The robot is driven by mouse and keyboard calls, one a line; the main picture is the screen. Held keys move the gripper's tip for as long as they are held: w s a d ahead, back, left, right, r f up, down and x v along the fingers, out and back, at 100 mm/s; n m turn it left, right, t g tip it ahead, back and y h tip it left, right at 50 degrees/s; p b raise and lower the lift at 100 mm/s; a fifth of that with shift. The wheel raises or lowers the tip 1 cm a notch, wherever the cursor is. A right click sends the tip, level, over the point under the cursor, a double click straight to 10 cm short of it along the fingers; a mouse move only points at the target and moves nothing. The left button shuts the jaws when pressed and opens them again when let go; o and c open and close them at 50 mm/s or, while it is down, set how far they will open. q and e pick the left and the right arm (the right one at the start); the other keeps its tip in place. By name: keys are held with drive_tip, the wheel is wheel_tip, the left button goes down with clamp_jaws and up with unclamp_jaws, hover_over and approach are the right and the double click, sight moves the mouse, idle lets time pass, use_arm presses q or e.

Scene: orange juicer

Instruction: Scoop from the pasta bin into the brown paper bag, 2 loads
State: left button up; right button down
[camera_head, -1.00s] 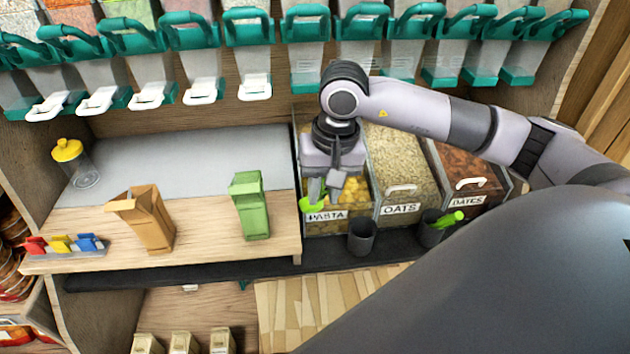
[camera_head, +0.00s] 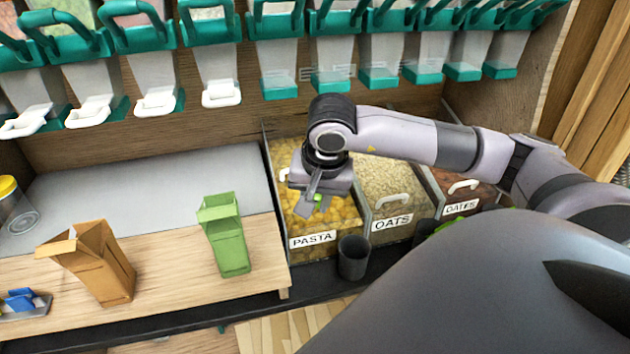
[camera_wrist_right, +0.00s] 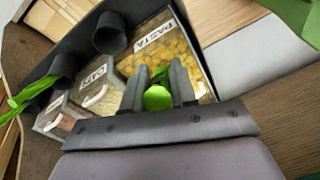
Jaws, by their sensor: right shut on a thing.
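The pasta bin (camera_head: 339,212) holds yellow pasta and has a PASTA label on its front. My right gripper (camera_head: 314,200) is over this bin, shut on a green scoop (camera_wrist_right: 157,97). Only a small part of the scoop shows in the head view; its bowl is mostly hidden. The right wrist view shows the scoop's green end between the two fingers, with the pasta bin (camera_wrist_right: 172,50) beyond. The brown paper bag (camera_head: 100,268) stands open on the wooden counter at the left, slightly tilted in the picture. My left gripper is not in view.
A green bag (camera_head: 226,245) stands between the brown bag and the pasta bin. An empty dark cup (camera_head: 353,258) is in front of the bins. The oats bin (camera_head: 388,207) and dates bin (camera_head: 462,203) are to the right. Dispensers with teal handles hang above.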

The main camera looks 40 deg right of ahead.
drive_tip(key=shift+w+d+r+b+x, duration=0.3)
drive_tip(key=shift+w+d+b+x, duration=0.35)
drive_tip(key=shift+b+x, duration=4.7)
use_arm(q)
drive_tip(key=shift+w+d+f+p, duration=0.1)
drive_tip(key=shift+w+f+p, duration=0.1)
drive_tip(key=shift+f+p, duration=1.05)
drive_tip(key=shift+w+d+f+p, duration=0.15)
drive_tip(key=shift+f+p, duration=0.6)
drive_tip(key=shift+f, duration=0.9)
use_arm(e)
drive_tip(key=s+a+r+t+h, duration=0.2)
drive_tip(key=s+a+r+t, duration=0.1)
drive_tip(key=s+r, duration=0.3)
drive_tip(key=shift+s+a+r+h, duration=0.2)
drive_tip(key=shift+a+r+h, duration=0.2)
drive_tip(key=shift+a+r, duration=0.35)
